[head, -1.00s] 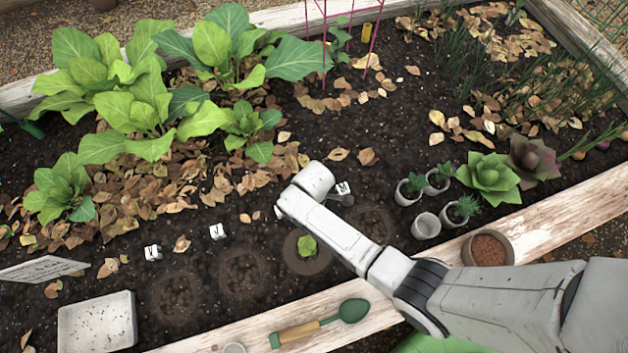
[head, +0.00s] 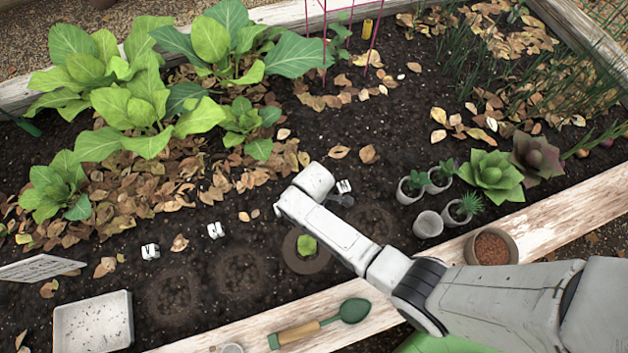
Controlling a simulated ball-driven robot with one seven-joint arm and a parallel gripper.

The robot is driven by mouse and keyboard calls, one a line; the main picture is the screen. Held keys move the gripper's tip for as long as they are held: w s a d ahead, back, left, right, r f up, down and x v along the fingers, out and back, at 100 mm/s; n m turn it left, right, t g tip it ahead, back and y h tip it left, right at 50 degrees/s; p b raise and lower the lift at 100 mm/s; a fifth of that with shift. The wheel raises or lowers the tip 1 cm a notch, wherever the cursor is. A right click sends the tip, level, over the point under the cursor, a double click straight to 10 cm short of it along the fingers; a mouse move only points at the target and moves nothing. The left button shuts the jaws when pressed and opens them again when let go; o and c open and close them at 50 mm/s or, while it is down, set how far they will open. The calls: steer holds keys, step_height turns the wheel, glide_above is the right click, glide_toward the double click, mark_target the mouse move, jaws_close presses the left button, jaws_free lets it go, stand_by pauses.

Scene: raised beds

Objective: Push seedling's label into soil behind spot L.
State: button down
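A small bright green seedling (head: 307,245) stands in a round spot with a smooth dark ring of soil. Small white lettered markers stand behind other spots: one at far left (head: 150,251), one left of the seedling (head: 215,230) and one right of the arm's bend (head: 344,186). Their letters are too small to read surely, so I cannot tell which spot is L. My arm reaches in from the lower right and bends down just behind the seedling. Only a dark part of my gripper (head: 341,199) shows past the wrist; its fingers are hidden. No seedling label is visible in it.
Round soil spots (head: 242,275) lie in a row along the front plank. A trowel (head: 325,322) lies on the plank. Small pots (head: 428,224) and a bowl of brown grains (head: 490,247) are at right. A pale tray (head: 92,322) and a written sign (head: 40,268) are at left. Leafy plants fill the back.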

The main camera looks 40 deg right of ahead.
steer(key=shift+f, duration=0.15)
steer(key=c, duration=1)
jaws_free()
steer(key=shift+o, duration=0.2)
step_height(320, 180, up, 11)
steer(key=p, duration=1.1)
